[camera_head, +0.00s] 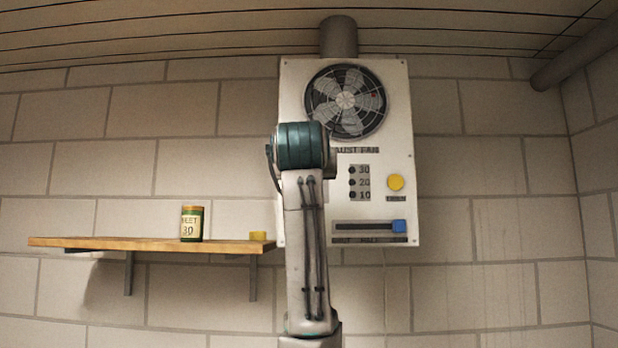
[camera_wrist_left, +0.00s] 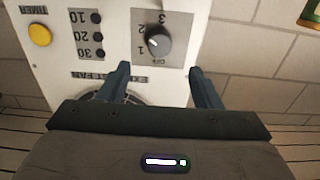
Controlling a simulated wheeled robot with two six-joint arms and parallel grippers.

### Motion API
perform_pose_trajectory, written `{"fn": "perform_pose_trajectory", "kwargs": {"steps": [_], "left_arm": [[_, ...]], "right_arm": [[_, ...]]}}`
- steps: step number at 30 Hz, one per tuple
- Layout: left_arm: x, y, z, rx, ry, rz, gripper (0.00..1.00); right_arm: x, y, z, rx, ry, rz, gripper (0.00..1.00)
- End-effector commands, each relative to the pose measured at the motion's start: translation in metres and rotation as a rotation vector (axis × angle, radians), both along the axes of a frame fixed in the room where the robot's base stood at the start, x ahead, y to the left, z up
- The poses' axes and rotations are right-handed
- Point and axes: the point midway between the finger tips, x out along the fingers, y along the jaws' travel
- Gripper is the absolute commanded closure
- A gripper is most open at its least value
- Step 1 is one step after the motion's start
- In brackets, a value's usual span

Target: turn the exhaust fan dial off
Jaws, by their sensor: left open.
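The exhaust fan dial (camera_wrist_left: 158,42) is a dark round knob on the white panel (camera_head: 403,120). The left wrist view shows it upside down, with marks OFF, 1, 2 and 3 around it. Its pale pointer line appears to point toward the 1, though it is small. My left gripper (camera_wrist_left: 158,72) is open, with its two dark fingers apart and the dial between and just beyond the tips. Nothing is between the fingers. In the head view my arm hides the dial and the gripper. My right gripper is not in view.
The panel also bears a fan (camera_head: 346,98), a yellow timer button (camera_head: 395,182), lamps marked 10, 20, 30 (camera_head: 353,182) and a slider with a blue handle (camera_head: 399,226) at its right end. Left, a wooden shelf (camera_head: 110,243) holds a green can (camera_head: 192,223) and a small yellow object (camera_head: 258,235).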

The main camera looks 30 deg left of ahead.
Motion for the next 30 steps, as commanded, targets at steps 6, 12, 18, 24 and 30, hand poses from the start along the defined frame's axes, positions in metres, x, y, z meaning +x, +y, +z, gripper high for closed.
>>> {"fn": "perform_pose_trajectory", "kwargs": {"steps": [6,12,18,24,30], "left_arm": [[0.038,0.024,0.005,0.001,0.006,0.002,0.42],[0.063,0.039,0.004,0.002,0.003,0.001,0.42],[0.075,0.046,0.001,0.0,0.002,0.0,0.42],[0.076,0.047,-0.001,-0.001,0.001,-0.001,0.42],[0.076,0.047,0.0,0.0,0.001,-0.001,0.65]], "right_arm": [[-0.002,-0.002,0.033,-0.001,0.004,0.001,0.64],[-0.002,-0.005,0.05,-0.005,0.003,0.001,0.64],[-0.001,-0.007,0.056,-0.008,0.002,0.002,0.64],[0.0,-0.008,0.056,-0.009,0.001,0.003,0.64],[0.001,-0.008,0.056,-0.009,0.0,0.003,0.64]]}}
